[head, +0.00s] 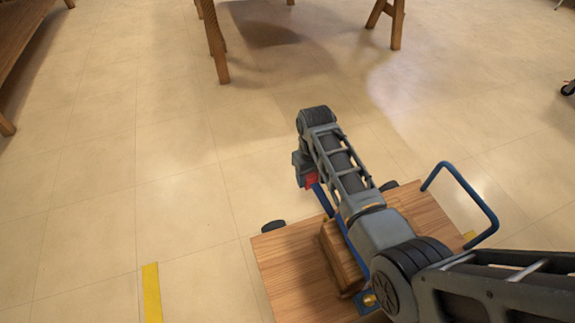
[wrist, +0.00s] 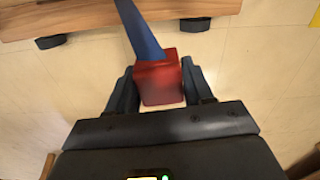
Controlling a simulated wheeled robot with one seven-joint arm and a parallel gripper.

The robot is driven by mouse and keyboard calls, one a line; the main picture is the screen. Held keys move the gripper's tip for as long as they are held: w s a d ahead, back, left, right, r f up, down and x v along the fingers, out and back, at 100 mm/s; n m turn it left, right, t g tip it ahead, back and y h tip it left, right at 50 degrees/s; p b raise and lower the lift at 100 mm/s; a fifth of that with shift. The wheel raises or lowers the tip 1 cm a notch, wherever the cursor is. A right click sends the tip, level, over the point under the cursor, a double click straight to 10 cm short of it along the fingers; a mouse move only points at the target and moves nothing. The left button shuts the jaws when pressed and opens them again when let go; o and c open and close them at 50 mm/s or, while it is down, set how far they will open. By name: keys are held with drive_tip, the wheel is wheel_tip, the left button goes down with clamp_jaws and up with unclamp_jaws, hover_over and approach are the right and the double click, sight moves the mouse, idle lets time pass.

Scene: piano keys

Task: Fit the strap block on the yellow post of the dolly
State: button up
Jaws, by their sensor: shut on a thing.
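The strap block is red and sits between my gripper's fingers (wrist: 159,92) in the wrist view. My gripper is shut on the red block (wrist: 159,80), and it also shows in the head view (head: 311,181), partly hidden by my arm. A blue strap (wrist: 139,28) runs from the block to the wooden dolly (head: 285,262). In the head view the block is off the dolly's far edge. A small yellow patch (head: 470,236) shows at the dolly's right edge; I cannot tell whether it is the post or floor tape.
A brown wooden load (head: 336,262) lies on the dolly, partly under my arm. A blue plate with a brass-coloured knob (head: 369,300) is near it. The dolly has a blue handle (head: 484,207) at right. Yellow tape (head: 151,292) marks the floor. Open floor lies left and beyond.

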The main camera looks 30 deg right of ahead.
drive_tip(key=m+b, duration=0.1)
drive_tip(key=b, duration=0.5)
approach(327, 217)
drive_tip(key=shift+f+b, duration=2.45)
drive_tip(key=shift+b, duration=0.2)
drive_tip(key=shift+p, duration=0.5)
drive_tip(key=shift+f+b, duration=1.45)
drive_tip(key=shift+f, duration=0.85)
drive_tip(key=o, duration=1.5)
drive_tip(key=shift+r, duration=0.1)
drive_tip(key=shift+r+p, duration=3.4)
drive_tip(key=shift+p, duration=0.15)
